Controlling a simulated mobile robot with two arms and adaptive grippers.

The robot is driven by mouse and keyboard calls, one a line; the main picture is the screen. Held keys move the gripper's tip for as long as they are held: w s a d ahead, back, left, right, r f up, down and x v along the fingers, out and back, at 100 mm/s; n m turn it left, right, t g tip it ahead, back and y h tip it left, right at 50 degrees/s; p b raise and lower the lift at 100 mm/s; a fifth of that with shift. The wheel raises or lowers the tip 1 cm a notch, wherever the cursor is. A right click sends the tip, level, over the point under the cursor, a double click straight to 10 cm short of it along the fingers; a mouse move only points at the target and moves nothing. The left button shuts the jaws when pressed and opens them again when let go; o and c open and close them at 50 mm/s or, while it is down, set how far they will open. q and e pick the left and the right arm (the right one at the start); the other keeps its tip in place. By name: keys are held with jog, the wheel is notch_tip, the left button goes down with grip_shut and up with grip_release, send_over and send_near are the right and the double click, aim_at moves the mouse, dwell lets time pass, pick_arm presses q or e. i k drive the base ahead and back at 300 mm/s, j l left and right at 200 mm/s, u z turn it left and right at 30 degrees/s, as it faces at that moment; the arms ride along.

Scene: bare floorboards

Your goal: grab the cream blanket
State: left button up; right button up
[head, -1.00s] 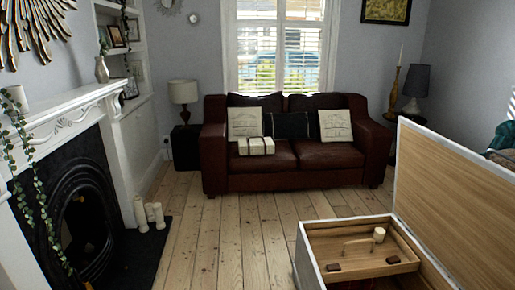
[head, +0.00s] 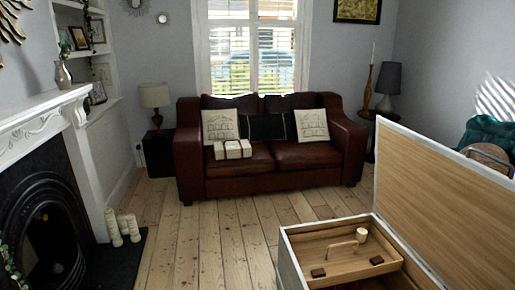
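A folded cream bundle (head: 233,149), which looks like the cream blanket, lies on the left part of the seat of the dark red leather sofa (head: 290,157). Darker bands cross it. It sits in front of a cream cushion (head: 220,126) and a black cushion (head: 267,127). A second cream cushion (head: 312,125) leans at the right. Neither of my grippers shows in the head view.
An open wooden chest (head: 345,250) with its lid (head: 450,195) raised stands at the front right. The fireplace (head: 50,215) and white candles (head: 122,227) are at the left. Bare floorboards (head: 205,235) between them are clear up to the sofa.

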aim_at(235, 148)
jog(key=i+j+u, duration=0.25)
jog(key=i, duration=0.65)
jog(key=i+u, duration=0.25)
jog(key=i, duration=2.4)
jog(key=i+j, duration=0.15)
jog(key=i, duration=1.55)
jog(key=i+l+z, duration=0.05)
jog(key=l, duration=0.05)
